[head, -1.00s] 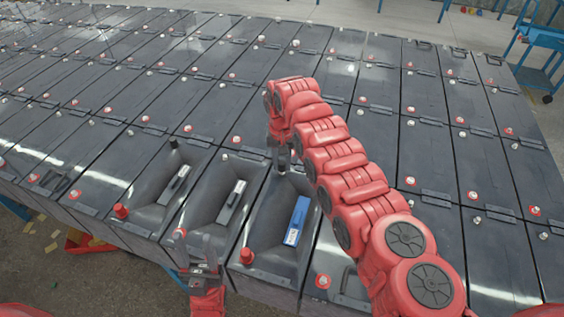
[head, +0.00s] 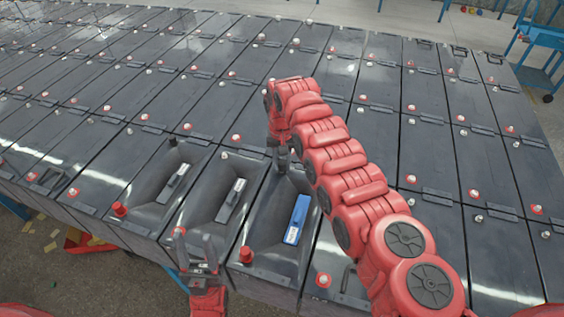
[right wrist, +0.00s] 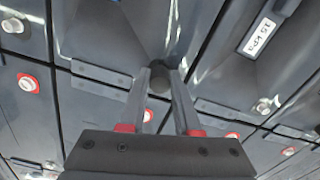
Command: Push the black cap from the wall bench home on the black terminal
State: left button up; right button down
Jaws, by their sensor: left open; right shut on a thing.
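My right gripper (head: 281,166) is shut on the black cap, a dark round end (right wrist: 159,79) between its fingers in the right wrist view. It is at the far end of the sunken battery (head: 268,222) with the blue block. The black terminal is hidden beneath the cap and fingers; I cannot tell whether the cap is fully seated. My left gripper (head: 195,243) is open and empty, fingers pointing up, at the near edge of the middle sunken battery.
A red cap (head: 247,255) sits at this battery's near end. The left sunken battery has a black cap (head: 172,141) and a red cap (head: 120,209). The middle one has a bare metal terminal (head: 225,155). Flat-topped batteries surround them closely. A blue cart (head: 543,38) stands far right.

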jog(key=shift+f, duration=0.4)
dwell(0.4)
jog(key=shift+c, duration=0.3)
grip_release()
jog(key=shift+r, duration=0.1)
jog(key=shift+r, duration=3.45)
